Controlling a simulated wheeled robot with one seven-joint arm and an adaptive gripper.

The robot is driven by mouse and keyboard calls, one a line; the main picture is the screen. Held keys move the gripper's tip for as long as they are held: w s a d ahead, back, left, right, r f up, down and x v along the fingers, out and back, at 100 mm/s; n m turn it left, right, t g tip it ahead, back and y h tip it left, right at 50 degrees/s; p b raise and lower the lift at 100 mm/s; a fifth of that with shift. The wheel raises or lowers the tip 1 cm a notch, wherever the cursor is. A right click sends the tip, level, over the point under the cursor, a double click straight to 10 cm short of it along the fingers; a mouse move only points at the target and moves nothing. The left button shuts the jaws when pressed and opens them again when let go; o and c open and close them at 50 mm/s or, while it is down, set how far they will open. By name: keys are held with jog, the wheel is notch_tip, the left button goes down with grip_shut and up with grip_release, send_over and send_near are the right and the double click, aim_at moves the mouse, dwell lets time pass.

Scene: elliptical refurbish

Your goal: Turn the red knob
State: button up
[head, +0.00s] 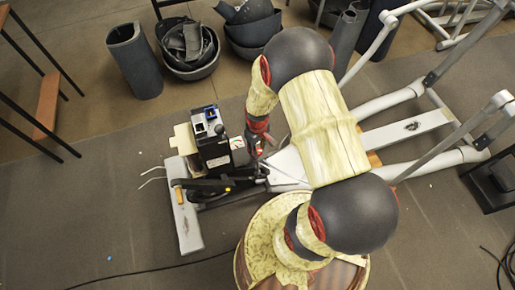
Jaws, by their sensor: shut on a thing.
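My gripper (259,146) points down over the elliptical machine, just right of the black and white unit (212,150). Its fingers look closed at a small reddish part, which seems to be the red knob. The knob is mostly hidden by the fingers and too small to make out clearly. The pale machine frame (288,165) lies just below and right of the gripper. My arm covers part of the machine's middle.
Dark bowls (190,48) with broken pieces and a grey cylinder (134,60) stand at the back. A black-legged table (46,105) is at the left. Pale rails and handles (410,95) stretch to the right. A cable (150,272) crosses the open floor in front.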

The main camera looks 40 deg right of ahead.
jog(key=m+p, duration=0.1)
jog(key=m, duration=0.2)
jog(key=shift+r+m, duration=0.1)
jog(key=shift+m, duration=0.2)
jog(key=shift+m+p, duration=0.55)
jog(key=shift+m, duration=0.95)
jog(key=o, duration=1.2)
jog(key=shift+c, duration=0.2)
notch_tip(320, 180, up, 12)
